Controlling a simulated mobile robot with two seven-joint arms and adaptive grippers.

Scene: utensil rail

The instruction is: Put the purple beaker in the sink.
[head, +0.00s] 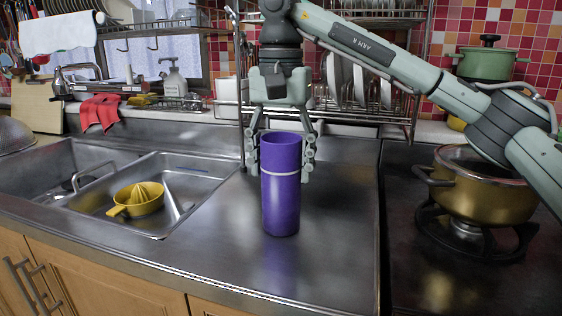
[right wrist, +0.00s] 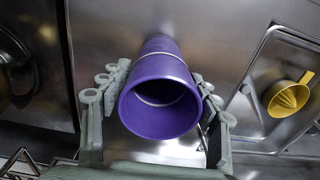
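The purple beaker (head: 281,195) is tall, with a pale band, and stands upright on the steel counter between the sink and the stove. My right gripper (head: 279,170) points down just behind it, its fingers showing at either side of the beaker's upper part. In the right wrist view the open mouth of the beaker (right wrist: 160,105) lies between the spread fingers of the gripper (right wrist: 161,77). The fingers look open, close to the beaker's sides; contact is not clear. The sink (head: 190,170) is left of the beaker. My left gripper is not in view.
A yellow juicer (head: 136,199) lies in the right sink basin and also shows in the wrist view (right wrist: 288,97). A brass pot (head: 480,190) is on the stove at the right. A dish rack (head: 350,100) with plates stands behind the counter.

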